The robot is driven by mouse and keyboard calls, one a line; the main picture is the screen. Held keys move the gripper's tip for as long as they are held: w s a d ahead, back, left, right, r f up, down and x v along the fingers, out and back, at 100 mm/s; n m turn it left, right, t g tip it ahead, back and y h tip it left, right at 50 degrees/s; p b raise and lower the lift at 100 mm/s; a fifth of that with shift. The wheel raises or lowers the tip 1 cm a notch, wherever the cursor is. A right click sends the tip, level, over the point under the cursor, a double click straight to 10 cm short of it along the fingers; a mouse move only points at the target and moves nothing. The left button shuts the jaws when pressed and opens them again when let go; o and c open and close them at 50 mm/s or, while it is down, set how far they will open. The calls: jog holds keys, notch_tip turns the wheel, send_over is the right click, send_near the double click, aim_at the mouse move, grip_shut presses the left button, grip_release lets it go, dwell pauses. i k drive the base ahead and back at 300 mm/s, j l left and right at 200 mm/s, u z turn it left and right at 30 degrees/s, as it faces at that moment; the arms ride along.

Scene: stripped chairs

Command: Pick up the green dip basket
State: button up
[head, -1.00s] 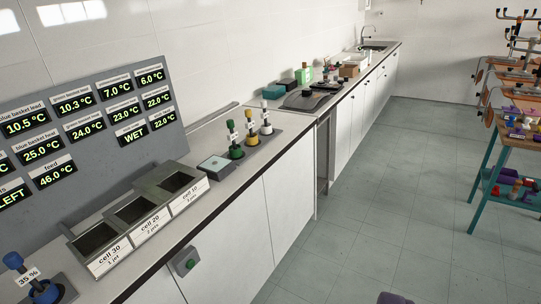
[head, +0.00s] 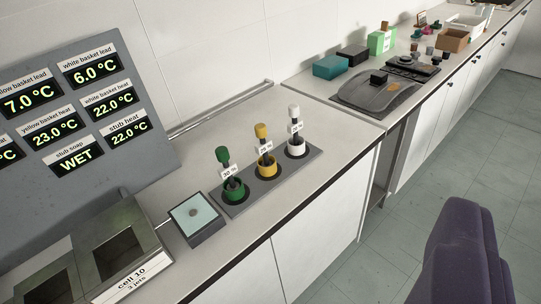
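The green dip basket (head: 233,189) stands upright in the left hole of a grey rack on the counter. It has a green knob on a dark stem, a white label and a green cup. The yellow basket (head: 266,165) and the white basket (head: 296,144) stand in the same rack (head: 300,166), to its right. A purple shape (head: 462,252) at the lower right may be part of my gripper or something else; I cannot tell. No gripper fingers show clearly.
A small scale-like plate (head: 194,213) sits just left of the rack. Cell bins (head: 124,252) and a display panel (head: 75,110) are further left. A dark lidded unit (head: 375,95) and a teal box (head: 331,67) lie behind.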

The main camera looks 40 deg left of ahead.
aim_at(233, 188)
jog(key=i, duration=1.05)
jog(key=i+u, duration=0.2)
jog(key=u, duration=0.2)
jog(key=i+l+u, duration=0.1)
jog(key=u, duration=0.25)
jog(key=i+l+u, duration=0.15)
jog(key=u, duration=0.25)
jog(key=i+u, duration=0.2)
jog(key=u, duration=0.2)
jog(key=i+l+u, duration=0.1)
jog(key=i+u, duration=0.15)
jog(key=u, duration=0.2)
jog(key=i+l+u, duration=0.15)
jog(key=u, duration=0.25)
